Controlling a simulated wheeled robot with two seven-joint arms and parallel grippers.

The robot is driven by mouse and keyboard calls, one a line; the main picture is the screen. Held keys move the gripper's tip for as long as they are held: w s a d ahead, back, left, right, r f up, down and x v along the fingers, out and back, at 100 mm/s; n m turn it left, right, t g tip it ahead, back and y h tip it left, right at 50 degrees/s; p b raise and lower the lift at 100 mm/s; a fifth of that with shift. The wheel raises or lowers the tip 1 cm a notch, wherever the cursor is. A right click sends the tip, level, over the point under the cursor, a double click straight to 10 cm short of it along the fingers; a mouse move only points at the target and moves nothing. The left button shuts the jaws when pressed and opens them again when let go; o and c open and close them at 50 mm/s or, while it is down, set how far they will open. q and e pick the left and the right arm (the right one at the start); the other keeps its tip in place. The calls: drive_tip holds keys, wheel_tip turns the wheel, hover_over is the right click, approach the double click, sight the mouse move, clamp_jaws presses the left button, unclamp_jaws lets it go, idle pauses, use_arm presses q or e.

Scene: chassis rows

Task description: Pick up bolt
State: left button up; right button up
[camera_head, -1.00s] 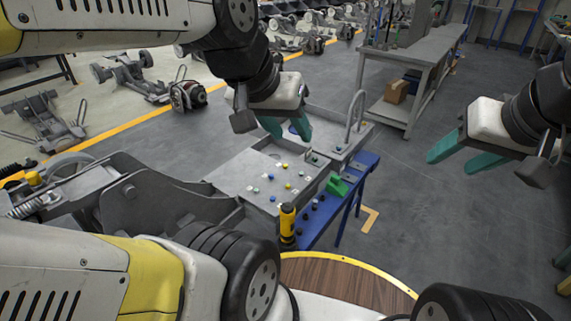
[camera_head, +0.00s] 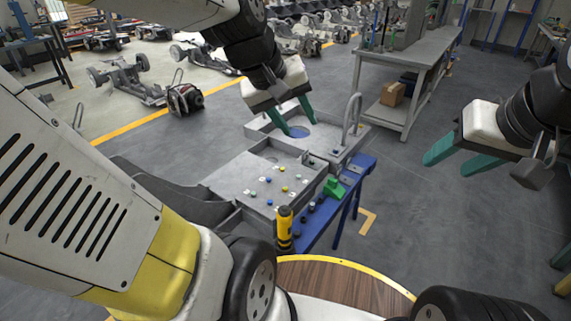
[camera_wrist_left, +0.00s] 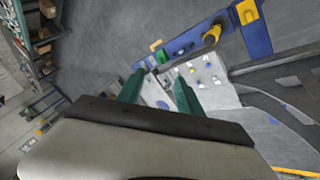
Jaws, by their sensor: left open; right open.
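Several small bolts with blue, yellow, green and white heads stand on the grey metal plate in the head view, among them a yellow one (camera_head: 284,189) and a blue one (camera_head: 270,203). They also show as small dots in the left wrist view (camera_wrist_left: 205,65). My left gripper (camera_head: 296,127) is open and empty, above the far part of the grey fixture near a round blue spot (camera_head: 299,131). In the left wrist view its green fingers (camera_wrist_left: 157,88) are apart with nothing between them. My right gripper (camera_head: 453,160) is open and empty, out over the floor at the right.
A blue bench (camera_head: 355,172) carries the fixture (camera_head: 230,184), a green block (camera_head: 334,188) and a yellow-black tool (camera_head: 284,228). A curved metal handle (camera_head: 352,116) rises at the fixture's back right. A grey workbench (camera_head: 425,55) stands behind. The floor at right is clear.

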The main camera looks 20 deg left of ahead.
use_arm(q)
drive_tip(key=w+a+f+n, duration=0.2)
drive_tip(key=w+f+n, duration=0.4)
drive_tip(key=w, duration=0.4)
drive_tip(key=n+g+y, duration=0.1)
drive_tip(key=n+y, duration=0.1)
drive_tip(key=n, duration=2)
hover_over(268, 179)
drive_tip(key=s, duration=0.3)
wheel_tip(268, 179, down, 28)
drive_tip(key=x, duration=0.7)
drive_tip(key=shift+a+f, duration=0.15)
drive_tip(key=shift+a, duration=0.2)
clamp_jaws()
